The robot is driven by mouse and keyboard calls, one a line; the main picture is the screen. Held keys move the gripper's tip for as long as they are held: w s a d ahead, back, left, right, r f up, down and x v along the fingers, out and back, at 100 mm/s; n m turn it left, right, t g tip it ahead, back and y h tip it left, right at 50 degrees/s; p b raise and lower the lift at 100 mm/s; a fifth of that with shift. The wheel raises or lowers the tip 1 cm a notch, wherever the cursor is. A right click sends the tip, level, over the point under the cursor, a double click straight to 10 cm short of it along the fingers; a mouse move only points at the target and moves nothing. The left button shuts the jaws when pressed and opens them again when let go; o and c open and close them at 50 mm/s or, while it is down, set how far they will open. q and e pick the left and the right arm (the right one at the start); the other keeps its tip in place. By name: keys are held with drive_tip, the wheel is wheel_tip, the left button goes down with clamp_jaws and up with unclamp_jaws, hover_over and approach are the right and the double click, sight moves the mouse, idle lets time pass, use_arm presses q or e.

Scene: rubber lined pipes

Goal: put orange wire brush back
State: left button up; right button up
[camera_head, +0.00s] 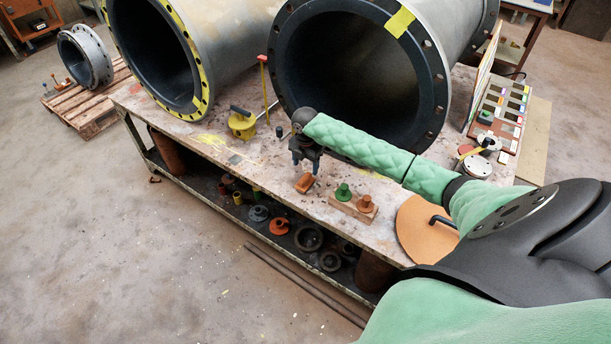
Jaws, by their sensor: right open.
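A small orange block-shaped piece (304,183) lies on the bench top near its front edge; it looks like the orange wire brush, but its bristles cannot be made out. My right gripper (303,166) points down just above it, open and empty, its fingers apart. I cannot tell whether the fingertips touch the piece. To the right, a wooden block (346,209) carries a green knob-like piece (343,191) and an orange knob-like piece (365,203). My left gripper is out of view.
Large flanged pipes (440,75) (205,65) lie on the bench (215,143) behind my gripper. A yellow pot-like item (242,123) stands to the left. An orange disc (420,228) lies at the right under my arm. The lower shelf holds several small parts.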

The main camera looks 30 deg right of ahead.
sight(305, 176)
drive_tip(key=s+a+f+m+t+y, duration=0.1)
drive_tip(key=s+a+f+m, duration=0.5)
drive_tip(key=a, duration=0.5)
drive_tip(key=s+a+f+m+t+y, duration=0.1)
drive_tip(key=s+a+f+m+t, duration=0.15)
drive_tip(key=s+a+f, duration=0.55)
use_arm(q)
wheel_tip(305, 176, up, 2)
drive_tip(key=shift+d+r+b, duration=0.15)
drive_tip(key=shift+b, duration=0.15)
use_arm(e)
drive_tip(key=s+a+f+m, duration=0.2)
drive_tip(key=s+f+m, duration=0.2)
drive_tip(key=s+f, duration=0.3)
drive_tip(key=s+a+f+m+g+h, duration=0.1)
drive_tip(key=s+a+f+m, duration=0.2)
drive_tip(key=s, duration=0.9)
drive_tip(key=s+a+f+m+g, duration=0.1)
drive_tip(key=s+a+f+m, duration=0.1)
drive_tip(key=s+f+m, duration=0.3)
drive_tip(key=s+f, duration=0.4)
drive_tip(key=f, duration=0.1)
drive_tip(key=shift+s+a+f, duration=0.3)
drive_tip(key=shift+s+a, duration=0.05)
drive_tip(key=shift+s, duration=0.05)
